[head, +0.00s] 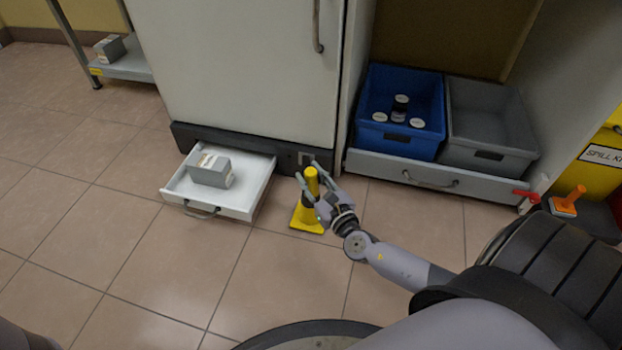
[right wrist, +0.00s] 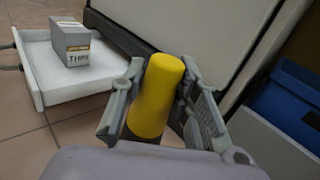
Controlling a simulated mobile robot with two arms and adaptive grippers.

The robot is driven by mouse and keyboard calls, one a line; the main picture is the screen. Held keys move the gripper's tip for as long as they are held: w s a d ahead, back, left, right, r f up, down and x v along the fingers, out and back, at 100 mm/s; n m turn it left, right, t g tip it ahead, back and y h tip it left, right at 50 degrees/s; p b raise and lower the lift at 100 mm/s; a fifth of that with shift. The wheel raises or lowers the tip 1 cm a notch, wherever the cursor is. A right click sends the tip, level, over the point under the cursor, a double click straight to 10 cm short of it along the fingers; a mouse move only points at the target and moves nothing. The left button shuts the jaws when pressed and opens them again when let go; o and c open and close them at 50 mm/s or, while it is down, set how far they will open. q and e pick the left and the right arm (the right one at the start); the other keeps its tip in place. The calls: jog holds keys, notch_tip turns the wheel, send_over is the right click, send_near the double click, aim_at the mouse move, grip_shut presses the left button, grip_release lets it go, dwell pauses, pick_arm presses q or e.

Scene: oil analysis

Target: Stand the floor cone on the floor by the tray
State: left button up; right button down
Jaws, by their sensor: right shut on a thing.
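The yellow floor cone (head: 308,216) with a dark band is upright just right of the white tray (head: 237,206), low at the floor. I cannot tell whether its base touches the tiles. My right gripper (head: 314,180) is shut on its upper part. In the right wrist view the cone's yellow top (right wrist: 158,92) stands between the two fingers of the right gripper (right wrist: 160,105). The tray is a pulled-out drawer under the white cabinet and holds a grey box (head: 211,171); the tray also shows in the right wrist view (right wrist: 50,80). My left gripper is not in view.
The white cabinet (head: 240,75) stands behind the tray. A blue bin (head: 395,145) and a grey bin (head: 490,155) sit on a low drawer at the right. A yellow spill kit (head: 603,165) is at the far right. The tiled floor in front is clear.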

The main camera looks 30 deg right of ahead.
jog(key=c, duration=1.7)
grip_release()
jog(key=shift+f, duration=0.15)
jog(key=o, duration=0.5)
jog(key=shift+r, duration=0.25)
jog(key=shift+s+a+p, duration=0.15)
jog(key=shift+s+p, duration=0.45)
jog(key=shift+s, duration=1.4)
jog(key=shift+s+a+p, duration=0.2)
jog(key=shift+s+p, duration=0.4)
jog(key=shift+s, duration=1.4)
jog(key=shift+s+a+p, duration=0.15)
jog(key=shift+s+p, duration=0.45)
jog(key=shift+s, duration=1.4)
